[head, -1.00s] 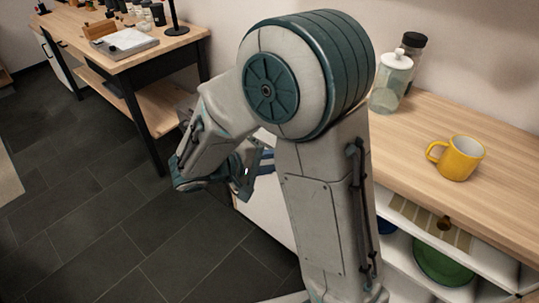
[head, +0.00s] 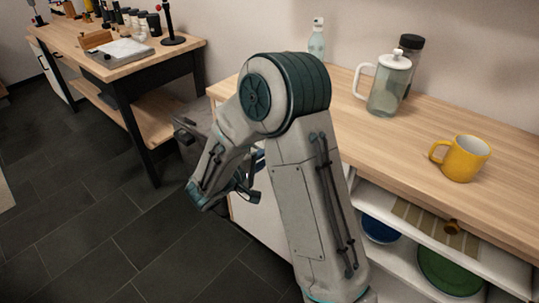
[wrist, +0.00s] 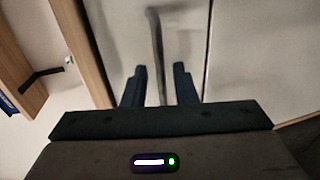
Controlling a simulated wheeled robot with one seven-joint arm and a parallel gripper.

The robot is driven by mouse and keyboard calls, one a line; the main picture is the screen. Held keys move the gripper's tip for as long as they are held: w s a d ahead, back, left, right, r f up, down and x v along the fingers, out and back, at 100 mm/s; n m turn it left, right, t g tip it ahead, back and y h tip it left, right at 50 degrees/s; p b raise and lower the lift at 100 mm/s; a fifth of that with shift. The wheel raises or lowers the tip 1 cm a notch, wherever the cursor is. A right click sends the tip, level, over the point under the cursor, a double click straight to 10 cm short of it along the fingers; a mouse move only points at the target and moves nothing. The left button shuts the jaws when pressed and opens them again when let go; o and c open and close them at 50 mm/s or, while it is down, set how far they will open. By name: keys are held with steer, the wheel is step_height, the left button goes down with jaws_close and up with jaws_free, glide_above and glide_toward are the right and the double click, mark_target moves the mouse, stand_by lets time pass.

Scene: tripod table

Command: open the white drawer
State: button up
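The white drawer (wrist: 182,45) shows up close in the wrist view as a pale front with a dark bar handle (wrist: 157,50). A seam runs along its right side and a wooden edge along its left. My gripper (wrist: 160,82) is open, with its two dark fingers apart and the handle's lower end in line between them. I cannot tell whether the fingers touch the handle. In the head view my gripper (head: 246,190) is low beside the counter's left end, and my arm hides most of the white front there.
A wooden counter (head: 390,150) carries a yellow mug (head: 460,160), a lidded glass jug (head: 389,85), a dark-capped jar (head: 411,60) and a clear bottle (head: 317,42). Below are a brown-knobbed white ledge and a green bowl (head: 448,272). Another table (head: 125,75) stands left; dark floor lies open.

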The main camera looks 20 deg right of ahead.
steer(key=shift+x, duration=1.7)
jaws_close()
steer(key=shift+s+a, duration=0.1)
